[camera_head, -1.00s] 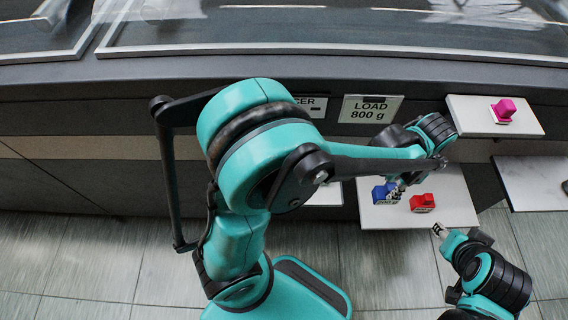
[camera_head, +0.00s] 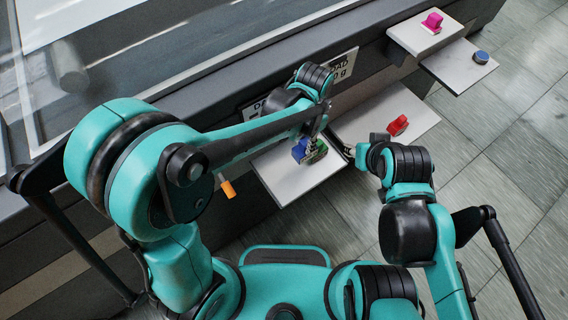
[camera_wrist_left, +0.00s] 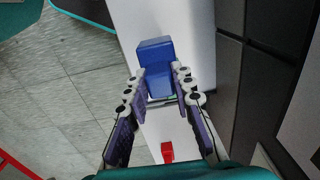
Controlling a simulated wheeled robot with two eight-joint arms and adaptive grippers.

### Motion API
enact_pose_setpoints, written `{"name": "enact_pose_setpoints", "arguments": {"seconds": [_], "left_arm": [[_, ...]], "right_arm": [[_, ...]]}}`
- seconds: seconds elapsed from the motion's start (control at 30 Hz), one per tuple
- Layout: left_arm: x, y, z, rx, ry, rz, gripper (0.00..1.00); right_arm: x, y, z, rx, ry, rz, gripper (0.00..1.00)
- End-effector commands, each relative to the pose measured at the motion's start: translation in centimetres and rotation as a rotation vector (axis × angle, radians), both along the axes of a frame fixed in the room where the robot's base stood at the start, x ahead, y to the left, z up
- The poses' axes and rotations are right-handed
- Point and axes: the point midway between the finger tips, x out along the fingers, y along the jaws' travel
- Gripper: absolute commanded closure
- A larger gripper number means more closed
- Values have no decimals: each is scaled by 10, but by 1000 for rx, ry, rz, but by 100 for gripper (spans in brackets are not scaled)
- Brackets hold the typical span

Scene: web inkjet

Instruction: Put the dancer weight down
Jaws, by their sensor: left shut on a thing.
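My left gripper (camera_head: 315,143) is shut on a blue weight (camera_head: 299,151). In the head view the weight appears over the right part of the left white shelf (camera_head: 283,183); I cannot tell whether it touches it. In the left wrist view the blue weight (camera_wrist_left: 156,62) sits between the two fingers (camera_wrist_left: 157,90). A small green part shows beside the gripper in the head view. My right gripper (camera_head: 347,151) is close by, to the right, partly covered by its wrist; its jaw state is unclear.
A red weight (camera_head: 397,125) rests on the right white shelf (camera_head: 412,108). A pink weight (camera_head: 432,22) is on the upper shelf (camera_head: 405,38). A blue round button (camera_head: 481,57) is on the side shelf (camera_head: 456,75). An orange-tipped part (camera_head: 228,188) sticks out left of the shelf.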

Motion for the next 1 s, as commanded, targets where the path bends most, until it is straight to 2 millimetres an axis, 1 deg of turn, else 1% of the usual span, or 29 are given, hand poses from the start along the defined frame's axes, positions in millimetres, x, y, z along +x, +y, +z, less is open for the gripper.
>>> {"name": "enact_pose_setpoints", "arguments": {"seconds": [0.03, 0.1, 0.2, 0.33, 0.5, 0.73, 0.8, 1.0], "left_arm": [[-5, 12, -10, 0, 0, 4, 100], [-13, 26, -19, 0, 0, 4, 100], [-21, 43, -30, 0, 0, 3, 100], [-28, 56, -38, 0, 0, 2, 100], [-30, 60, -46, 0, 0, 0, 100], [-29, 59, -79, 0, 0, 0, 100], [-30, 59, -81, 0, 0, 0, 100], [-30, 59, -80, 0, 0, 0, 100]], "right_arm": [[0, 0, -5, 0, 0, 0, 60], [0, 0, -8, 0, 0, 0, 60], [0, 0, -11, 0, 0, 0, 60], [0, 0, -14, 0, 0, 0, 60], [0, 0, -16, 0, 0, 0, 60], [0, 0, -29, 0, 0, 0, 60], [0, 0, -29, 0, 0, 0, 60], [0, 0, -28, 0, 0, 0, 60]]}}
